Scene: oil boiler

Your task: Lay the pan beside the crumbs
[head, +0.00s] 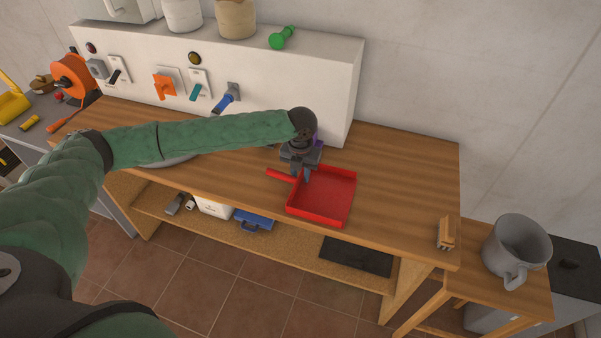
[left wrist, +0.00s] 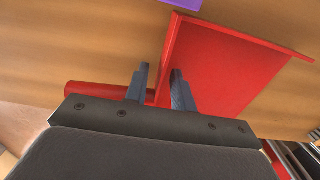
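The red pan (head: 322,198) lies flat on the wooden workbench near its front edge, with its handle (head: 280,176) pointing left. My left gripper (head: 303,174) is down at the pan's handle-side wall. In the left wrist view the two fingers (left wrist: 160,88) stand apart, one on each side of the pan's upright wall (left wrist: 165,62). A gap shows between the left finger and the wall. The handle (left wrist: 100,89) lies left of the fingers. I cannot make out any crumbs. My right gripper is not in view.
A purple thing (left wrist: 180,3) lies just behind the pan, mostly hidden by my gripper in the head view. A small wooden brush-like block (head: 446,233) stands at the bench's right end. A grey mug (head: 516,250) is on the stool.

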